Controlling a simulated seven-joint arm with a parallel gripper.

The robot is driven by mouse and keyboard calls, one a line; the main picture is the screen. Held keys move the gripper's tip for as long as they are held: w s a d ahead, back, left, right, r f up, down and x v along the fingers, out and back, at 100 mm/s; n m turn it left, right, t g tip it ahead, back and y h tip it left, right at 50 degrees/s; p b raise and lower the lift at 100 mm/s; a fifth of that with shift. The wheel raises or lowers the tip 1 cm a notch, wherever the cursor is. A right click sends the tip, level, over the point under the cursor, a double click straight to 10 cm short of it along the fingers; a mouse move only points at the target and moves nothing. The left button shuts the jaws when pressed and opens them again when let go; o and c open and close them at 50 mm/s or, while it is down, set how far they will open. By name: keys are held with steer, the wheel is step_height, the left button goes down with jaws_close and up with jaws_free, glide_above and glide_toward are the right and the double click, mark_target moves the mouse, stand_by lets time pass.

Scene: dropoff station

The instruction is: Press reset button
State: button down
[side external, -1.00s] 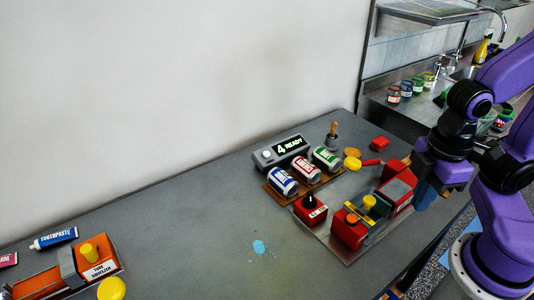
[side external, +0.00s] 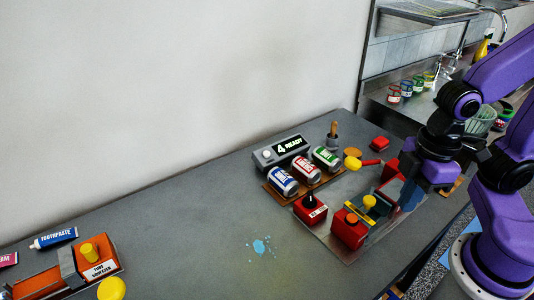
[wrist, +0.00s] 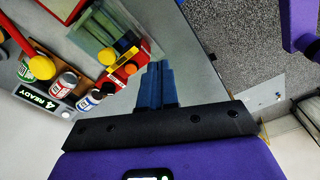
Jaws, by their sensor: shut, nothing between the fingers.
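A grey counter box (side external: 281,151) with a lit display reading "4 READY" stands at the back of the table, behind a row of cans. A pale round button (side external: 266,155) sits on its left end; I can read no reset label. In the wrist view the box (wrist: 38,103) is at the left, with the pale button (wrist: 66,114) at one end. My gripper (side external: 409,201) is over the right side of the table, apart from the box. In the wrist view its blue fingers (wrist: 160,67) are together and empty.
Blue, red and green-labelled cans (side external: 305,170) lie on a wooden rack before the box. A red machine with a yellow knob (side external: 369,201) and a red block with a black knob (side external: 311,207) stand nearby. A tube squeezer (side external: 99,269) is at front left.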

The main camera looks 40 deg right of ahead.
steer(key=w+a+f+t+y, duration=0.2)
steer(key=w+a+y, duration=0.1)
steer(key=w+a, duration=0.55)
steer(key=m+t+h, duration=0.1)
steer(key=t+h, duration=0.1)
steer(key=t, duration=0.8)
glide_above(267, 155)
steer(key=s, duration=0.5)
steer(key=shift+w+d+f, duration=0.2)
steer(key=shift+w+f, duration=0.05)
steer(key=shift+f, duration=0.05)
steer(key=shift+w+f, duration=0.45)
steer(key=shift+f, duration=0.95)
steer(key=shift+w+f, duration=0.45)
steer(key=shift+f, duration=0.95)
steer(key=shift+w+f, duration=0.45)
steer(key=shift+f, duration=0.95)
steer(key=shift+w+f, duration=0.1)
steer(key=shift+f, duration=0.25)
